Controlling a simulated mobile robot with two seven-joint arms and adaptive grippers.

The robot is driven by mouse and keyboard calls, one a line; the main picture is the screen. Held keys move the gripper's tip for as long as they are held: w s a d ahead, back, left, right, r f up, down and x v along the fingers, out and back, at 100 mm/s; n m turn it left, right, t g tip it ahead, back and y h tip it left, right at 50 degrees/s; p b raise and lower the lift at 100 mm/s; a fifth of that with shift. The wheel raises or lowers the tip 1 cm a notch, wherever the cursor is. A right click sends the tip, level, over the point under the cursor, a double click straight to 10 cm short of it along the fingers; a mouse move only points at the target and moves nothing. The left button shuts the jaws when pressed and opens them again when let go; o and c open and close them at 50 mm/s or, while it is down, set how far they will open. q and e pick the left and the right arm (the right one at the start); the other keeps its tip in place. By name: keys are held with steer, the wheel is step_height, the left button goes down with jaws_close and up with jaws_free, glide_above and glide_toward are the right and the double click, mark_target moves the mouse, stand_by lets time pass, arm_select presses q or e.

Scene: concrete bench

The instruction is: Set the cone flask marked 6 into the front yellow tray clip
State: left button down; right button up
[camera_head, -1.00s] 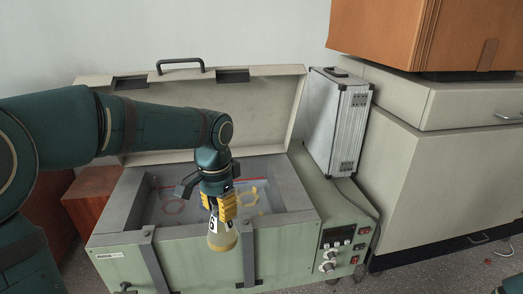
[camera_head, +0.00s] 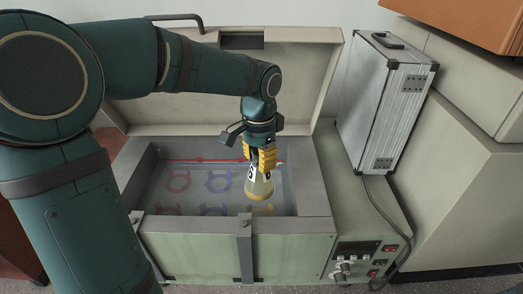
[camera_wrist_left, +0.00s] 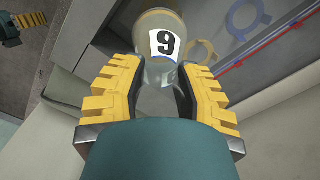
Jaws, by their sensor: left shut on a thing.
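The cone flask (camera_head: 259,187) is yellowish and hangs upright over the tray bath. My left gripper (camera_head: 265,158) is shut on its neck with yellow fingers. In the left wrist view the flask (camera_wrist_left: 158,62) carries a white label that reads like a 9, which may be a 6 seen upside down. The front yellow tray clip (camera_head: 267,209) shows just below and right of the flask, partly covered by it. The flask is above the clip, apart from it. A yellow clip also shows in the left wrist view (camera_wrist_left: 249,13). My right gripper (camera_wrist_left: 36,18) shows only partly at that view's corner.
Red clips (camera_head: 178,181) and blue clips (camera_head: 217,181) stand empty in the bath left of the flask. The bath's front wall (camera_head: 190,224) and raised lid (camera_head: 310,70) bound the space. A silver case (camera_head: 385,105) stands at right.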

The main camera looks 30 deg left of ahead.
mark_target(260, 187)
arm_select(q)
step_height(260, 187, down, 4)
step_height(260, 187, down, 5)
steer(key=b, duration=0.3)
steer(key=shift+r+b, duration=0.2)
steer(key=shift+b, duration=0.15)
steer(key=shift+f+b, duration=0.45)
steer(key=shift+f, duration=0.2)
steer(key=shift+f+b, duration=0.75)
steer(key=shift+f, duration=0.45)
stand_by(0.5)
steer(key=shift+f, duration=0.3)
jaws_free()
stand_by(0.5)
